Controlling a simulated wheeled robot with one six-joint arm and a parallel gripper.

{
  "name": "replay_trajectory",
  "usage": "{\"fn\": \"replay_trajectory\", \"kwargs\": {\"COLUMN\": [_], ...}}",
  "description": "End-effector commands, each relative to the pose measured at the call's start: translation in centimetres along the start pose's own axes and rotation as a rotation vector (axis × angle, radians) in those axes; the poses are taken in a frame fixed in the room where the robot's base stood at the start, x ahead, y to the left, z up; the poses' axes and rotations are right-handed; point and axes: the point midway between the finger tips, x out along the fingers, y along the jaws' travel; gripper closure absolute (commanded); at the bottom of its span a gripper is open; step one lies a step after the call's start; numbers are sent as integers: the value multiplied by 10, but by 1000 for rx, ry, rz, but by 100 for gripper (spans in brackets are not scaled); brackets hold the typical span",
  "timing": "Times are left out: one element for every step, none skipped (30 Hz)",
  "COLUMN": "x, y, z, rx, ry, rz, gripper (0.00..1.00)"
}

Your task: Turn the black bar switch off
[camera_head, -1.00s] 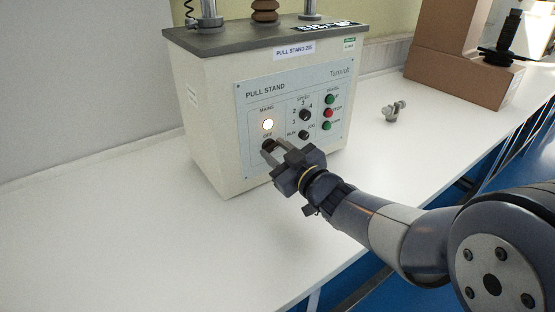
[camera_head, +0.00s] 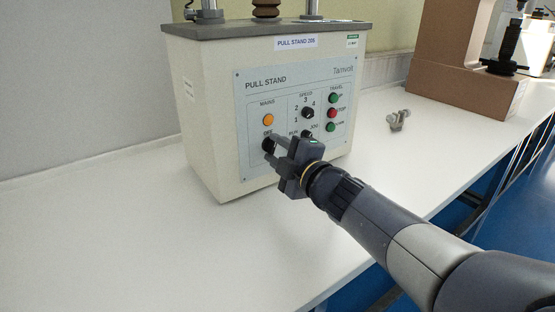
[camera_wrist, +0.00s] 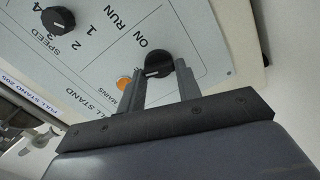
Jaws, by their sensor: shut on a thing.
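The black bar switch (camera_head: 267,145) is on the lower left of the pull stand's front panel, below the amber MAINS lamp (camera_head: 268,120). The lamp looks dull orange, not glowing. In the wrist view the switch (camera_wrist: 158,63) is a round black knob with a pale mark, beside the word ON. My gripper (camera_head: 275,145) is at the panel, its fingers on either side of the switch and shut on it. In the wrist view the fingers (camera_wrist: 163,77) hide part of the knob. The lamp also shows there (camera_wrist: 124,84).
The SPEED knob (camera_head: 308,112), the RUN/JOG knob (camera_head: 307,134) and green and red buttons (camera_head: 332,113) are right of the switch. A small metal fitting (camera_head: 398,120) lies on the white bench (camera_head: 110,230). A brown box (camera_head: 450,90) stands farther right.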

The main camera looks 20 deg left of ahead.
Motion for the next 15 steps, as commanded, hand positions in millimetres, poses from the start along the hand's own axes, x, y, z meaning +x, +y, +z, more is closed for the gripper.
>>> {"fn": "replay_trajectory", "kwargs": {"x": [0,0,0,0,0,0,0,0,0,0,0,0,0,0,0], "y": [-4,-4,-4,-4,-4,-3,-3,-3,-3,-3,-3,-3,-3,-3,-3], "z": [1,1,1,1,1,1,1,0,0,0,0,0,0,0,0], "rx": [-37,-61,-91,-113,-132,-158,-176,-193,-214,-227,-240,-257,-267,-276,-288], "ry": [0,0,0,0,0,0,0,0,0,0,0,0,0,0,0], "rz": [0,0,-1,-1,0,0,0,0,0,0,0,-1,-1,-2,-2], "gripper": [90,90,90,90,90,90,90,90,90,90,90,90,90,90,90]}}
